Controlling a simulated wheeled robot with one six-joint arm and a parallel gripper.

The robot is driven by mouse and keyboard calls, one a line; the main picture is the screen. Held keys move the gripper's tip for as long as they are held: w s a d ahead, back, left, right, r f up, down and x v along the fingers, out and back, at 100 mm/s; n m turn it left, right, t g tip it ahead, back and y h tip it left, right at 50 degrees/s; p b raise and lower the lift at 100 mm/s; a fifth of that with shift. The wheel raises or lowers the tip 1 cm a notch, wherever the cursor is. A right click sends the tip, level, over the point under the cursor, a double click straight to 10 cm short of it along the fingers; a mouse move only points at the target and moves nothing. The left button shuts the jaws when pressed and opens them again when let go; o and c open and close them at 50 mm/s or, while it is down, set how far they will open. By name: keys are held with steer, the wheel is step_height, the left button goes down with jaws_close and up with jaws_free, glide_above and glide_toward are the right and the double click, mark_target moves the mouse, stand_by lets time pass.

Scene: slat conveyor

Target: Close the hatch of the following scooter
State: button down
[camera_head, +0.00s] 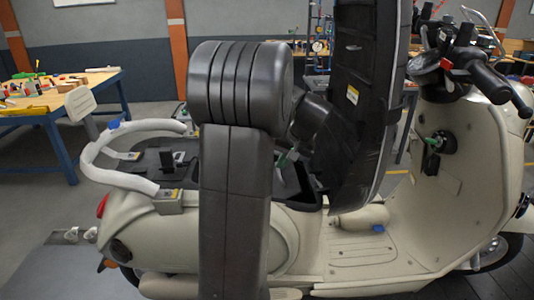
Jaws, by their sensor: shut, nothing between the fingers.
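A cream scooter (455,195) stands side-on, its handlebar (485,75) at the right. Its hatch (352,65), the dark underside of the seat, stands raised and nearly upright in front of the handlebar. The black storage opening (150,160) behind it is uncovered, partly hidden by my arm. My dark arm rises through the middle of the picture and bends toward the hatch. My gripper is hidden behind my own arm links, so I cannot tell whether it touches the hatch.
A white tubular rear rail (105,150) curves around the scooter's tail. A blue-legged workbench (60,105) with small coloured items stands at the left. Grey floor shows at the lower left.

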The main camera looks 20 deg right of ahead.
mark_target(295, 174)
steer(key=d+f, duration=0.1)
steer(key=f, duration=0.1)
steer(key=d+f+b, duration=0.1)
steer(key=f, duration=0.1)
steer(key=d+f+b, duration=0.1)
steer(key=d+f, duration=0.1)
steer(key=shift+s, duration=0.35)
steer(key=shift+r, duration=0.1)
